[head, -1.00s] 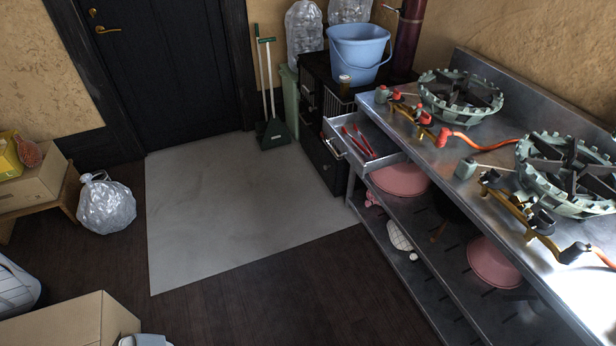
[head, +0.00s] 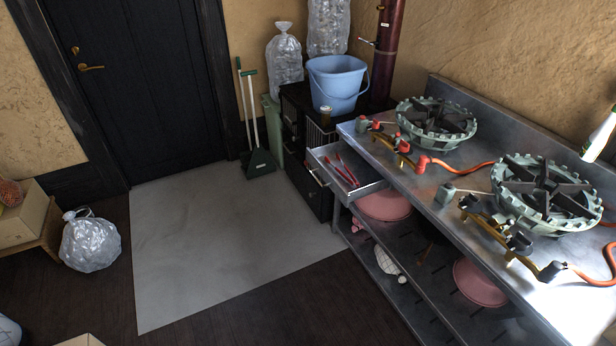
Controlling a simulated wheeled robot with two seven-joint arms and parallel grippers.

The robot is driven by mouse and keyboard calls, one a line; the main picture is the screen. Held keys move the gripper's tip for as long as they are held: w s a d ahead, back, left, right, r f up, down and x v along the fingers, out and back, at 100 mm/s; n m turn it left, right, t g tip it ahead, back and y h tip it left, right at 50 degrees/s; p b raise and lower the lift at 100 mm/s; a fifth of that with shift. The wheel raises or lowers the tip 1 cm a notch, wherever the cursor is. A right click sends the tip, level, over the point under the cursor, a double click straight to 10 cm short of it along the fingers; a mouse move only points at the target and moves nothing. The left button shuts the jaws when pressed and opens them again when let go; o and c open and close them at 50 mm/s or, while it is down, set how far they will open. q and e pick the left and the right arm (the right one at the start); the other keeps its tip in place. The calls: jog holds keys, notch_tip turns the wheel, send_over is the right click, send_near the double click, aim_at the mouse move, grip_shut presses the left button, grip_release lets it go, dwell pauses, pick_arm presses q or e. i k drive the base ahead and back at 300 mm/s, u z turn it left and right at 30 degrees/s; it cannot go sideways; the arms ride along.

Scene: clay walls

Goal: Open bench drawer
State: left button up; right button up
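The bench drawer (head: 349,189) is a shallow metal drawer under the left end of the steel bench (head: 447,196). It stands pulled out toward the floor side, with its inside showing. Red-handled tools (head: 347,171) lie in it. A bar-like handle (head: 318,177) shows on its front. Neither of my grippers is in view, and nothing is seen touching the drawer.
Two green burners (head: 436,122) (head: 545,193) with orange hoses stand on the bench. Pink bowls (head: 384,206) sit on the shelf below. A black cabinet (head: 305,150) bearing a blue bucket (head: 336,84) stands beside the drawer. The grey floor mat (head: 215,240) is clear.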

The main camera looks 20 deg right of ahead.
aim_at(371, 182)
jog(key=u, duration=0.5)
jog(key=i, duration=0.9)
jog(key=z, duration=0.5)
jog(key=i, duration=0.85)
jog(key=z, duration=1)
